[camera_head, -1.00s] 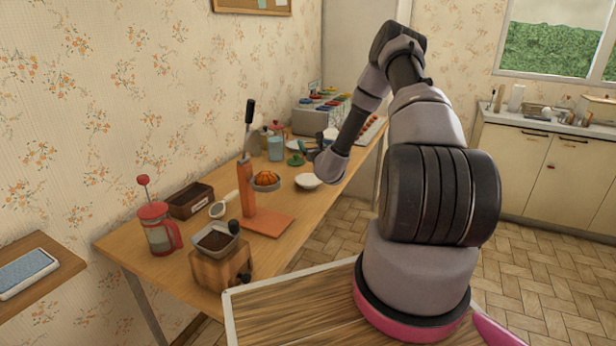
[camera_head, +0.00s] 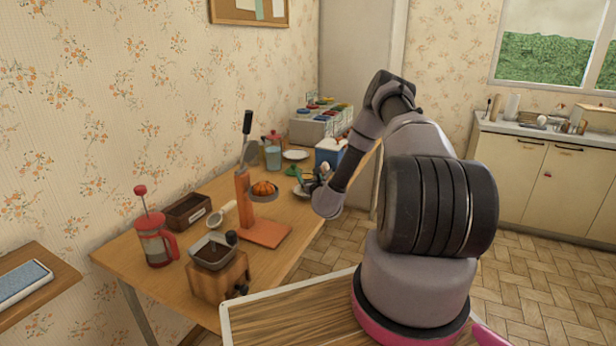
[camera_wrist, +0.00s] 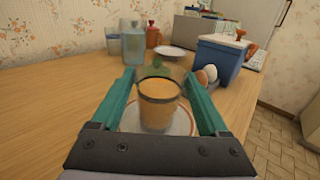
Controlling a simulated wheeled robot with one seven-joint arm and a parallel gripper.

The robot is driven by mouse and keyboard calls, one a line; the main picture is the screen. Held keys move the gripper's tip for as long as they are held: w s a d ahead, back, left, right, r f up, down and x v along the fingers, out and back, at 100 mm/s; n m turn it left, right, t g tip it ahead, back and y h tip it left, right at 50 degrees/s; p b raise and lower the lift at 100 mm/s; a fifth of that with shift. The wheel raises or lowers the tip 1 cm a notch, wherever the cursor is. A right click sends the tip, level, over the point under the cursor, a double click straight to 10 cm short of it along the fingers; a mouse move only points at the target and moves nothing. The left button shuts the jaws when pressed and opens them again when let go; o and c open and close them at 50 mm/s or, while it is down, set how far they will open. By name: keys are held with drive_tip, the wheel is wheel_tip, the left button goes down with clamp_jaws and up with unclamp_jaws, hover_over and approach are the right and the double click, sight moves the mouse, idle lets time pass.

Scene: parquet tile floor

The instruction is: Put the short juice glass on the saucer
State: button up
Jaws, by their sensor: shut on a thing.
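The short juice glass (camera_wrist: 158,103), clear with orange juice in it, is between the teal fingers of my gripper (camera_wrist: 160,78) in the wrist view. My gripper is shut on it and the glass looks upright. The saucer (camera_wrist: 184,122), pale with a reddish ring, shows behind and around the lower part of the glass. I cannot tell whether the glass base touches it. In the head view my gripper (camera_head: 312,176) is over the saucer (camera_head: 301,191) near the table's right edge; the glass is too small and covered to make out there.
A blue box (camera_wrist: 220,57) stands beyond to the right, with eggs (camera_wrist: 207,75) beside it. A blue-tinted jar (camera_wrist: 135,46), a red pot (camera_wrist: 152,36) and a white plate (camera_wrist: 172,51) stand behind. The orange stand (camera_head: 245,205) is nearer.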

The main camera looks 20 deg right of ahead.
drive_tip(key=o, duration=1.6)
drive_tip(key=shift+c, duration=0.2)
drive_tip(key=shift+s+r, duration=0.15)
drive_tip(key=s, duration=1.1)
drive_tip(key=shift+s+a, duration=0.4)
